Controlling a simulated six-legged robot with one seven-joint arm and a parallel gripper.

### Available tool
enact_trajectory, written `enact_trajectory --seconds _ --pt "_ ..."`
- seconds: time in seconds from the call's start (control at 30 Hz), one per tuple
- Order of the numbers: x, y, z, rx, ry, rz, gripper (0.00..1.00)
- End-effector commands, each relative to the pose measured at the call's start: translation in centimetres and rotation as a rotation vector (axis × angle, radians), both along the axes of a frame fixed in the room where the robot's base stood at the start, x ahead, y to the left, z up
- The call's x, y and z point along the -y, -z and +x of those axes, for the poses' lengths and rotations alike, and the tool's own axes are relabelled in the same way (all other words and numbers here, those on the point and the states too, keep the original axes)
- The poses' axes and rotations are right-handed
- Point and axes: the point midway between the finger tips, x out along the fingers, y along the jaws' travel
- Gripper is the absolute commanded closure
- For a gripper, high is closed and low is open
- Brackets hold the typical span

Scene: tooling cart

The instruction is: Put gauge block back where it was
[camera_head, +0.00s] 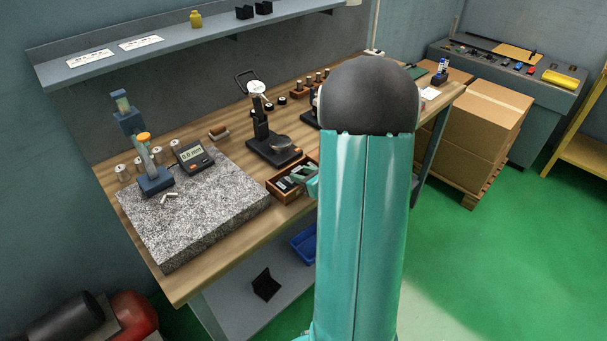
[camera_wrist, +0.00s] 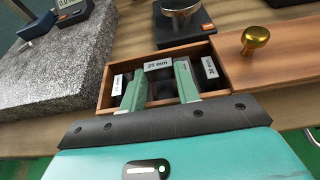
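An open wooden box (camera_wrist: 104,92) with compartments stands in front of my gripper in the wrist view, and in the head view (camera_head: 272,187) it sits near the bench's front edge, right of the granite plate. White labels mark its inside; the middle one (camera_wrist: 158,64) reads 25 mm. My gripper (camera_wrist: 161,77) is open, its two green fingers apart and reaching into the box on either side of the middle compartment. The space between them is dark. I cannot make out a gauge block there. In the head view my gripper (camera_head: 305,174) is partly hidden by my arm.
The granite plate (camera_head: 225,200) carries a stand (camera_head: 154,180), a digital readout (camera_head: 193,157) and small metal pieces (camera_head: 169,197). A dial gauge stand (camera_head: 262,138) is behind the box. A wooden lid with a brass knob (camera_wrist: 256,38) lies right of the box.

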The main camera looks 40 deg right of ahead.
Motion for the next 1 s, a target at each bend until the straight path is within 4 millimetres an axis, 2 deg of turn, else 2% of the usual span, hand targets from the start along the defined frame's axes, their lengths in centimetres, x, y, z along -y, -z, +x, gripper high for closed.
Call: enact_trajectory --seconds 0.03,0.1,0.37,0.5,1.0 --pt "-0.2 1.1 -0.4 -0.027 0.004 0.008 0.57" --pt "-0.3 1.1 -0.4 -0.028 0.002 0.009 0.47" --pt "-0.4 1.1 -0.4 -0.030 -0.002 0.010 0.47" --pt "-0.4 -0.1 -0.4 -0.028 -0.003 0.009 0.47" --pt "0.2 -4.4 -9.6 -0.016 0.004 0.004 0.47"
